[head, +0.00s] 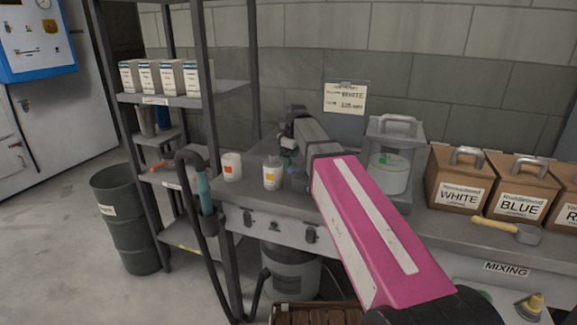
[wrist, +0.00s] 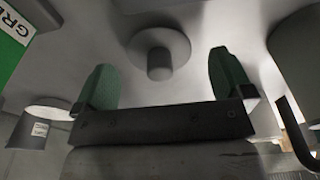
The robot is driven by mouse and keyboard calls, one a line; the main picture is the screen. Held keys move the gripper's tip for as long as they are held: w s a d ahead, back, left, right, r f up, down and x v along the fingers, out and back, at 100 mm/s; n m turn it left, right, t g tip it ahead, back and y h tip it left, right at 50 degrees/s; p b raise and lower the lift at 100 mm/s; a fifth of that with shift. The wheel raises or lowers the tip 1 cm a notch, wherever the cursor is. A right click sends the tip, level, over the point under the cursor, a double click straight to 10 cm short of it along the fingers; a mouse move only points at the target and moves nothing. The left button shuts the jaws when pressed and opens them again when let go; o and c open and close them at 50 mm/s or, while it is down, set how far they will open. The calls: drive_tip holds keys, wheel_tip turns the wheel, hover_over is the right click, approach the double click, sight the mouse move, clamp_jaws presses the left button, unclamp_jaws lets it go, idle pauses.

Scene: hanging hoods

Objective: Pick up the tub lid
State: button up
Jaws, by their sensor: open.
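A round, pale grey lid with a short knob, which looks like the tub lid (wrist: 180,42), lies on a grey surface in the wrist view. My gripper (wrist: 162,70) is open, with one green finger to each side of the knob and a gap on both sides. Whether the fingertips are level with the knob I cannot tell. In the head view my gripper (head: 288,152) is over the bench, small and partly covered by my arm. I cannot make out the lid there.
Two white tubs (head: 232,166) (head: 272,173) stand on the bench (head: 440,236) left of my gripper. A clear-sided case with a handle (head: 397,127) stands to its right, then boxes marked WHITE (head: 458,180) and BLUE (head: 518,190). A shelf rack (head: 205,95) stands left.

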drive_tip(key=shift+a+f, duration=0.1)
drive_tip(key=shift+f, duration=0.45)
drive_tip(key=c, duration=1)
drive_tip(key=shift+r, duration=0.1)
